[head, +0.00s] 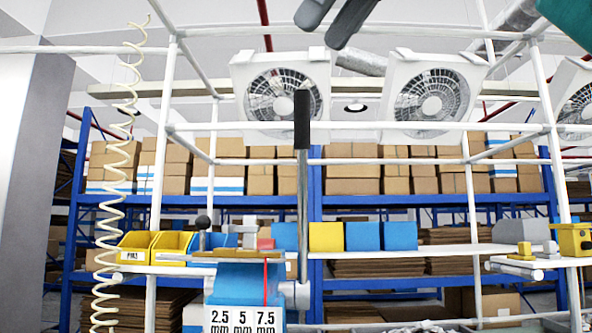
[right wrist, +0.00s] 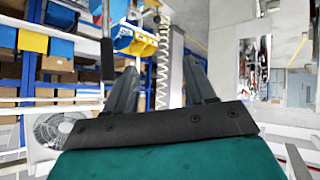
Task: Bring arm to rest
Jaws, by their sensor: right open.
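My right gripper (head: 325,28) shows at the top of the head view as two dark fingers, high above the bench and apart from everything. Its teal wrist part is at the top right corner. In the right wrist view the two fingers (right wrist: 161,68) stand apart with nothing between them. An upright metal lever (head: 302,190) with a black grip rises in the middle of the head view, beside a blue device (head: 245,282) labelled 2.5, 5 and 7.5 mm. The grip lies below the fingers in the picture. My left gripper is not in view.
A white pipe frame (head: 168,90) crosses the space, with white fans (head: 432,95) behind. A coiled cord (head: 105,230) hangs at left. Yellow bins (head: 137,246) and blue bins (head: 366,236) stand on a shelf. Racks with cardboard boxes (head: 352,170) fill the back.

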